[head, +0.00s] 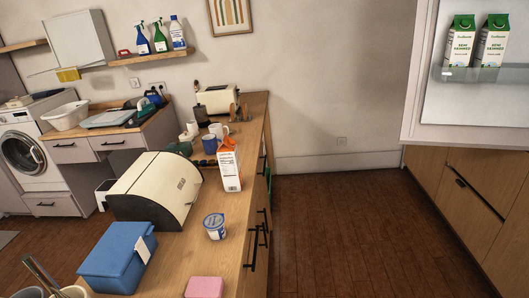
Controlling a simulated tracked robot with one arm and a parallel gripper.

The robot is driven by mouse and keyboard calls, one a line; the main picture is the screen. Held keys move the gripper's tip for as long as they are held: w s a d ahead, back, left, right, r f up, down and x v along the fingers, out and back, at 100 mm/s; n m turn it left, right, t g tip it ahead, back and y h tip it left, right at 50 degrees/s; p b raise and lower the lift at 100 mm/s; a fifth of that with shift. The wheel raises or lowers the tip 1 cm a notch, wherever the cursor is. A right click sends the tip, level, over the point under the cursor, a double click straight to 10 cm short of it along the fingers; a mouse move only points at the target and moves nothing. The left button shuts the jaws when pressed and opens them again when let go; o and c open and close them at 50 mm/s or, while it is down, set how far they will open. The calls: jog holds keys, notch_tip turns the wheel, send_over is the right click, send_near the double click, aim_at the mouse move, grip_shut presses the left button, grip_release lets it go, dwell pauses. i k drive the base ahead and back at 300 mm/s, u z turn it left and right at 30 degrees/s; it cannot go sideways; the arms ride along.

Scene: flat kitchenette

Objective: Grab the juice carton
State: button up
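A white carton with an orange top, which looks like the juice carton (231,172), stands upright on the wooden counter (233,240) near its right edge. It is just right of the cream bread bin (150,192) and in front of some mugs. Its lower part shows clear of other things. My gripper is not visible in the head view.
A yogurt tub (215,227), a blue box (118,257) and a pink block (205,287) lie on the nearer counter. Two green-capped milk cartons (475,42) stand on a shelf at upper right. Open wooden floor (330,230) lies right of the counter.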

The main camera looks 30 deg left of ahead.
aim_at(227, 154)
jog(key=u, duration=0.25)
jog(key=i, duration=1.25)
jog(key=u, duration=1.05)
jog(key=i, duration=0.4)
jog(key=u, duration=0.15)
jog(key=k, duration=0.95)
jog(key=u, duration=0.15)
jog(key=i, duration=0.95)
jog(key=z, duration=0.05)
